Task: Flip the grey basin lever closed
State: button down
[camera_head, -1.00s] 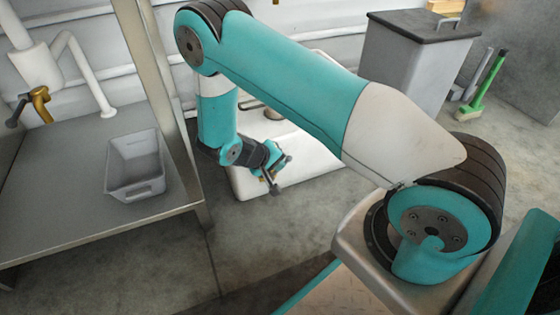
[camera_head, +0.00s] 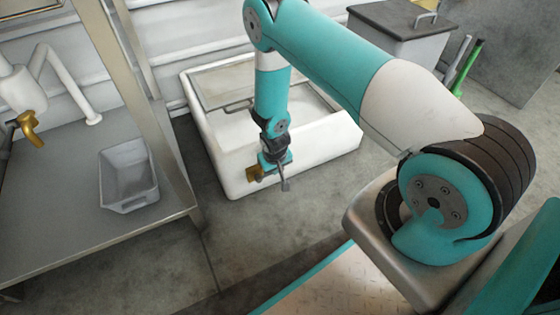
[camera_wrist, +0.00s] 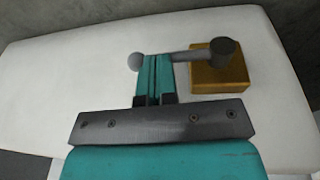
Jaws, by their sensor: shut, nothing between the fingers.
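The white basin (camera_head: 222,166) stands on the floor behind my arm. A brass-coloured block (camera_head: 258,174) is on its front wall; it also shows in the wrist view (camera_wrist: 220,78). The grey lever (camera_wrist: 190,56) runs left across the wrist view from a dark hub on the block to a pale round knob (camera_wrist: 136,62). My gripper (camera_wrist: 153,58) is shut and empty, its fingertips overlapping the lever near the knob. I cannot tell whether they touch. In the head view my gripper (camera_head: 274,160) is at the basin's front, beside the block.
A metal table (camera_head: 70,218) with a grey tub (camera_head: 128,178) and an upright post stands at the left. A brass tap (camera_head: 30,127) is above the table. A grey lidded bin (camera_head: 400,30) stands at the back right. Floor in front of the basin is clear.

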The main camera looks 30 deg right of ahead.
jog(key=shift+d+f, duration=0.2)
jog(key=shift+f, duration=0.1)
dwell(0.4)
jog(key=shift+r, duration=0.1)
jog(key=d+p+v, duration=0.1)
jog(key=p+v, duration=0.8)
jog(key=v, duration=0.5)
jog(key=shift+s+r, duration=0.1)
jog(key=shift+s, duration=0.05)
